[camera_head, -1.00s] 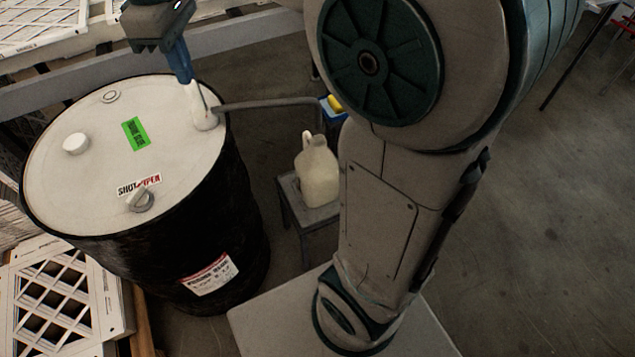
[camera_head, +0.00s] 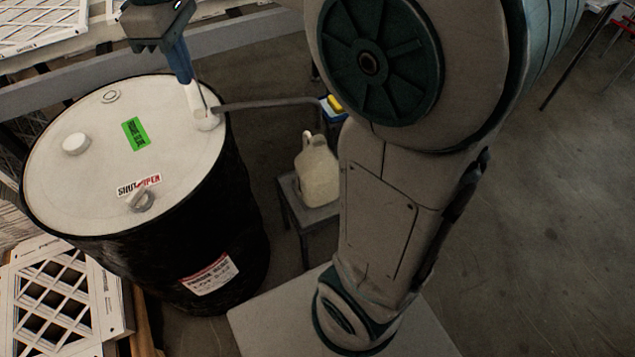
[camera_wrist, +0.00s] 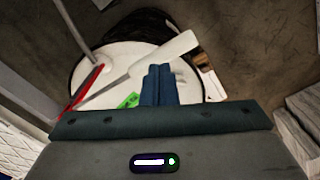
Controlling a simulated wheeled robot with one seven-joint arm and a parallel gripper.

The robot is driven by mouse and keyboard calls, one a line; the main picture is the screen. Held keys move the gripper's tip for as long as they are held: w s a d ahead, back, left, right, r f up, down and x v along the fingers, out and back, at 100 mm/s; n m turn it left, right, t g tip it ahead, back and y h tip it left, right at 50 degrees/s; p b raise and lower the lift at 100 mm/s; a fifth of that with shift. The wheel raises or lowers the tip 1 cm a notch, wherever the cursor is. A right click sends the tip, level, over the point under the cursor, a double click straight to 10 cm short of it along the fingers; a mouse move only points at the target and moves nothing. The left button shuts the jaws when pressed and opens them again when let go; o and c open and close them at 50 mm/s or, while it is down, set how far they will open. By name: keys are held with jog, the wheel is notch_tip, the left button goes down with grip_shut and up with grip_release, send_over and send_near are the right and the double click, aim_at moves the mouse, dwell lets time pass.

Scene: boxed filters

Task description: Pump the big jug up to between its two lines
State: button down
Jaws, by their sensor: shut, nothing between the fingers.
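The big jug (camera_head: 318,172) is a pale, cream-coloured jug with a handle. It stands on a small grey stool (camera_head: 310,215) right of the drum; its lines and fill level cannot be made out. A black drum (camera_head: 150,265) with a white lid (camera_head: 85,165) carries a white pump (camera_head: 206,118) at the lid's back right edge. A grey spout pipe (camera_head: 265,105) runs from it toward the jug. My gripper (camera_head: 188,78) is shut and points down just above the pump, contact unclear. In the wrist view its blue fingers (camera_wrist: 158,85) are together beside a long white piece (camera_wrist: 165,58).
The lid has a grey valve knob (camera_head: 140,200) by a SHUT/OPEN label, a white cap (camera_head: 76,144) and a green label (camera_head: 136,133). A blue and yellow object (camera_head: 333,104) is behind the jug. White filter frames (camera_head: 60,295) lie at lower left.

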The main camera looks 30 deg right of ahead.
aim_at(192, 93)
jog(key=shift+f+b, duration=0.75)
jog(key=shift+f, duration=0.4)
jog(key=shift+f, duration=0.1)
jog(key=shift+f+b, duration=0.75)
jog(key=shift+f, duration=0.4)
jog(key=shift+s+f+b, duration=0.1)
jog(key=shift+f+b, duration=0.7)
jog(key=shift+f, duration=0.25)
jog(key=shift+s+f+b, duration=0.1)
jog(key=shift+f+b, duration=0.65)
jog(key=shift+f, duration=0.3)
